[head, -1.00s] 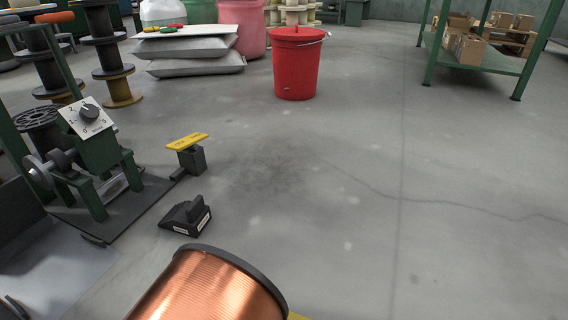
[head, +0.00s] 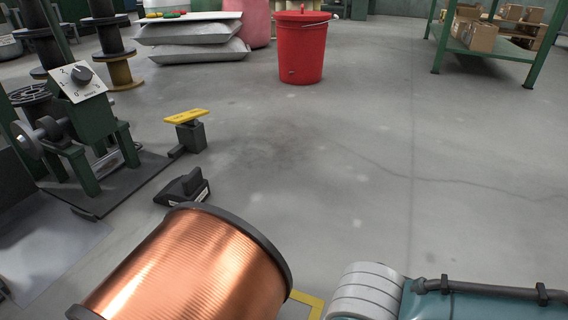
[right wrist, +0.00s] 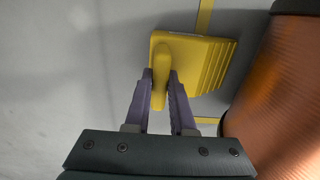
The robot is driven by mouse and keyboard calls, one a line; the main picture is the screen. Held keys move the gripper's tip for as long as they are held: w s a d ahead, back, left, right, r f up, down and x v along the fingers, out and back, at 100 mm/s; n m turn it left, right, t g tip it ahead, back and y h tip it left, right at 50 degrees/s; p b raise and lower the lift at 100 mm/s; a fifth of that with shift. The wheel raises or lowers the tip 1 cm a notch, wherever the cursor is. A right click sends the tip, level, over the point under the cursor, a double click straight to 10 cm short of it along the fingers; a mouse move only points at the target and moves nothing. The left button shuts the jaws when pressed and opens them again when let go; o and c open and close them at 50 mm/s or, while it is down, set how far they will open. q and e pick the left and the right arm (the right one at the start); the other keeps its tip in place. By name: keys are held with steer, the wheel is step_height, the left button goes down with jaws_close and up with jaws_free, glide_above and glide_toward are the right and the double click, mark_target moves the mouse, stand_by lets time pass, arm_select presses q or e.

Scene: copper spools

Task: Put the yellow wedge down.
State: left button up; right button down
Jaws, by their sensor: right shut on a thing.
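The yellow wedge (right wrist: 205,62) shows in the right wrist view, with a ribbed sloping face on its right and an upright grip on its left. My right gripper (right wrist: 161,80) is shut on that grip. The wedge is just left of the big copper spool (right wrist: 285,95) and overlaps a yellow floor line (right wrist: 204,17) in the picture. I cannot tell whether its underside touches the floor. The copper spool lies on its side at the bottom of the head view (head: 195,270). The wedge is not visible in the head view. My left gripper is not in view.
A black wedge (head: 184,187) sits on the floor at the spool's far side. A green machine (head: 90,120) and a yellow-topped pedal (head: 187,118) stand at left. A red bucket (head: 303,50) and a green shelf (head: 480,45) are farther off. Floor at centre right is clear.

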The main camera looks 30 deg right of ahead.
steer(key=shift+r, duration=0.15)
steer(key=c, duration=0.8)
jaws_free()
steer(key=shift+f, duration=0.2)
steer(key=shift+o, duration=0.2)
